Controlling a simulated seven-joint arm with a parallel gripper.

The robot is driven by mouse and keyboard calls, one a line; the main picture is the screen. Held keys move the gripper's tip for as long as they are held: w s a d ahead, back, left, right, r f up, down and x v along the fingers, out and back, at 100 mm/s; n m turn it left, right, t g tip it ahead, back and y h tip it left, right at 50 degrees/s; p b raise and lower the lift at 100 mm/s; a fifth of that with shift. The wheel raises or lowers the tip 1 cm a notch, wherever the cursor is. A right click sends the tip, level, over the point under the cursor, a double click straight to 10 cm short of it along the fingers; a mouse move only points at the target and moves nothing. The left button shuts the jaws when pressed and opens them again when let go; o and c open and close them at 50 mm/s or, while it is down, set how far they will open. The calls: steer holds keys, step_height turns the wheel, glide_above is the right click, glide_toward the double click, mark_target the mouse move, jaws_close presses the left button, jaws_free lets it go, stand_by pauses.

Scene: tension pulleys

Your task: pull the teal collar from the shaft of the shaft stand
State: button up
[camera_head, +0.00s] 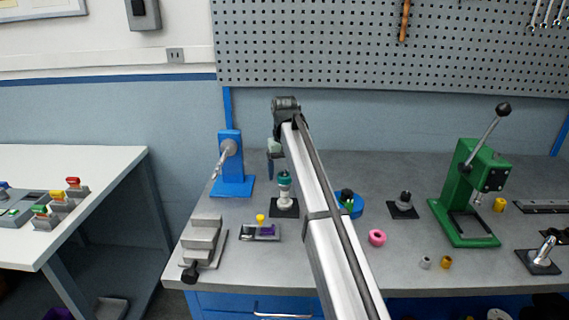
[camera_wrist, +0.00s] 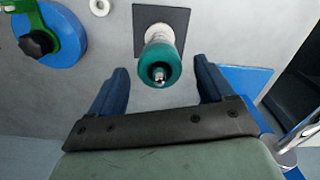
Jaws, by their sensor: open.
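The teal collar (camera_head: 284,177) sits on the upright shaft of the shaft stand, which has a dark square base (camera_head: 285,208). In the wrist view the teal collar (camera_wrist: 160,65) shows from above, with the metal shaft tip (camera_wrist: 159,76) in its middle. A white ring (camera_wrist: 159,33) is below the collar, and the dark base (camera_wrist: 180,20) is behind. My gripper (camera_wrist: 161,67) is open, with one blue finger on each side of the collar and a gap on both sides. In the head view my gripper (camera_head: 272,166) is just left of and above the stand.
A blue press (camera_head: 232,165) stands left of the stand, and a grey stepped block (camera_head: 203,240) lies in front left. A pink ring (camera_head: 377,238) lies on the bench.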

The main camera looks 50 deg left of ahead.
steer(key=shift+f, duration=0.15)
steer(key=c, duration=1.1)
steer(key=shift+r, duration=1.9)
stand_by(0.7)
steer(key=shift+r, duration=1.1)
steer(key=shift+r, duration=2)
